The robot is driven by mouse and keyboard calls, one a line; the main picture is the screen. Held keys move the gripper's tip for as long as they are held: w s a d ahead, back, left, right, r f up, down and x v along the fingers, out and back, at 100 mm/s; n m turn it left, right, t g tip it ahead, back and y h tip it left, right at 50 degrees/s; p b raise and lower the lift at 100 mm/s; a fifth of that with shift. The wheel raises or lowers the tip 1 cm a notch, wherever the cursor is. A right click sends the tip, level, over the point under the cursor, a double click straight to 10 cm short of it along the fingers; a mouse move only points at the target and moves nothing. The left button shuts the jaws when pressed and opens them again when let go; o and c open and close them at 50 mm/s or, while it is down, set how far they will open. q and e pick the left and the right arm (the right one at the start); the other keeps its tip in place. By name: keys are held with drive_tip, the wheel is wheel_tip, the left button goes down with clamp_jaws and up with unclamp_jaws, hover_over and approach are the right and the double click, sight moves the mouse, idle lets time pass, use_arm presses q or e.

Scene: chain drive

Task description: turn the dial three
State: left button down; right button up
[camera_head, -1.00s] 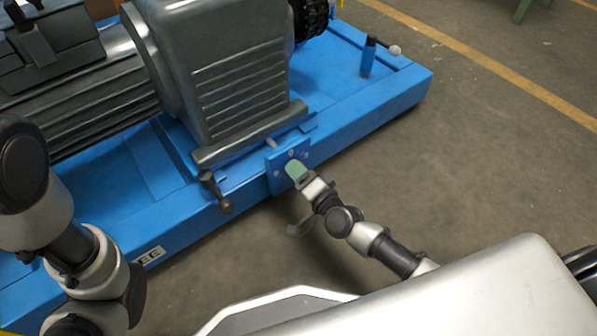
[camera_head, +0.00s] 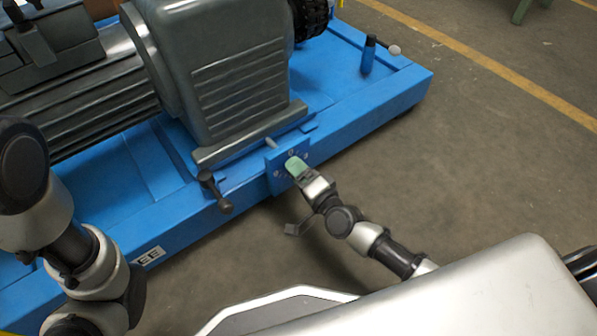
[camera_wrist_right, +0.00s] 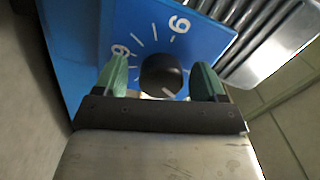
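The dial (camera_wrist_right: 162,76) is a round black knob on a blue panel (camera_wrist_right: 218,38) with white digits and tick marks. In the right wrist view it lies between the two green fingers of my right gripper (camera_wrist_right: 161,82), with a gap on either side. The gripper is open around the knob. In the head view the same gripper (camera_head: 295,165) is at the blue panel (camera_head: 274,180) on the front of the machine base and hides the dial. My left arm shows at the left, but its gripper is out of view.
A black crank handle (camera_head: 216,192) sticks out left of the panel. The grey gearbox (camera_head: 230,80) stands behind on the blue base (camera_head: 385,95). A blue-black handle (camera_head: 368,55) stands farther right. The floor in front is clear.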

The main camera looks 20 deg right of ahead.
drive_tip(key=p+v, duration=0.4)
drive_tip(key=v, duration=0.6)
drive_tip(key=shift+s, duration=0.4)
drive_tip(key=shift+d, duration=0.15)
